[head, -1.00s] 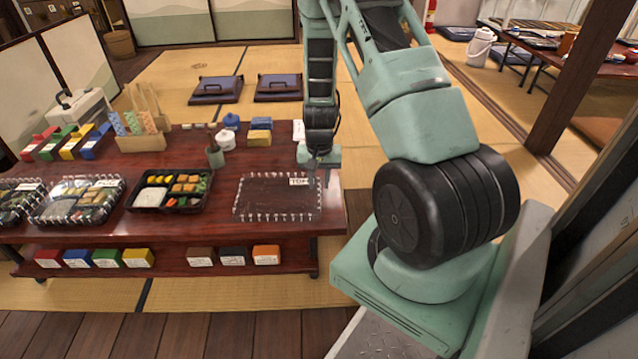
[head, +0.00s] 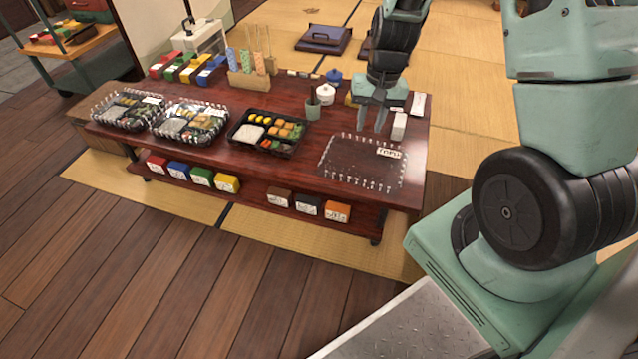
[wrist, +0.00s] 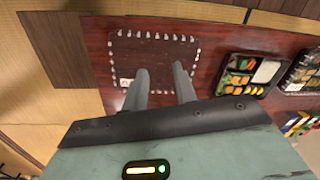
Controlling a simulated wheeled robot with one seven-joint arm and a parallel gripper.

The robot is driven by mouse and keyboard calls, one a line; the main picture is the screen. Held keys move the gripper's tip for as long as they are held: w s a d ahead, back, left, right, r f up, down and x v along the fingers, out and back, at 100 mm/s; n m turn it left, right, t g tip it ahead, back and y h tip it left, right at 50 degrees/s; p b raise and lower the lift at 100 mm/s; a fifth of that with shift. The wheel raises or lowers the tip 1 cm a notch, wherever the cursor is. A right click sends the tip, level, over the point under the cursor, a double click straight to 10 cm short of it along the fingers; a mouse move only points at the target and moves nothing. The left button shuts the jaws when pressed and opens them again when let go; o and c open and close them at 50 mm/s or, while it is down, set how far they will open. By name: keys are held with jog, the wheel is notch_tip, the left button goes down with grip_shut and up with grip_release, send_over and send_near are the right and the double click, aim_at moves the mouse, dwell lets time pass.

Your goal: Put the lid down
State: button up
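The clear lid (head: 355,168) with a beaded, scalloped rim and a white label lies flat on the dark red table, near its right end. It also shows in the wrist view (wrist: 152,58), beyond my fingers. An open black bento box (head: 268,148) with rice, yellow pieces and greens sits uncovered to its left. My gripper (head: 372,120) is above the table at the lid's far side. Its two fingers are apart, with nothing visible between them in the head view. In the wrist view my gripper (wrist: 162,82) has its fingertips overlapping the lid's near edge, apparently above it.
Two lidded bento boxes, one in the middle (head: 190,122) and one at the far left (head: 128,110), stand on the table (head: 310,185). A green cup (head: 312,108), a white pot (head: 326,94) and a white block (head: 399,127) stand close to my gripper.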

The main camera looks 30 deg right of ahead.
jog(key=s+a+r+n, duration=0.2)
jog(key=a+r+n, duration=0.15)
jog(key=a, duration=0.45)
jog(key=s+a+r+n, duration=0.2)
jog(key=a+r, duration=0.2)
jog(key=a, duration=0.4)
jog(key=s+a+r+n, duration=0.3)
jog(key=s+a, duration=0.3)
jog(key=s, duration=0.2)
jog(key=s+a+r+n, duration=0.3)
jog(key=s+a+n, duration=0.2)
jog(key=s, duration=0.3)
jog(key=shift+s+a+n, duration=0.2)
jog(key=shift+a+n, duration=0.15)
jog(key=shift+a, duration=0.05)
jog(key=shift+r, duration=0.1)
notch_tip(320, 180, up, 33)
jog(key=p, duration=3.3)
jog(key=shift+r, duration=0.15)
